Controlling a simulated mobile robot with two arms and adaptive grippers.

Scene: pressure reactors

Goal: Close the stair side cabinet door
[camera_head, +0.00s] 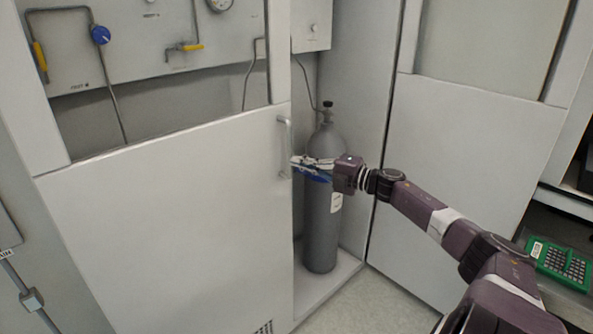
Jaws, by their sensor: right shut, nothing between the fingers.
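A pale cabinet door (170,222) with a window in its upper part fills the left and middle of the head view. Its vertical metal handle (284,146) is near its right edge. A second pale door or panel (460,165) stands on the right, with the cabinet's open interior between the two. I cannot tell which one is the stair side door. My right gripper (299,168) is shut and empty, its fingertips just right of the handle's lower end. I cannot tell whether they touch the handle or door edge. My left gripper is not in view.
A grey gas cylinder (322,225) stands upright on the cabinet floor (328,283), behind my right gripper. Pipes and valves (101,36) show through the window. A green device (560,263) lies on a dark surface at the right. Bare floor (385,305) shows at bottom middle.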

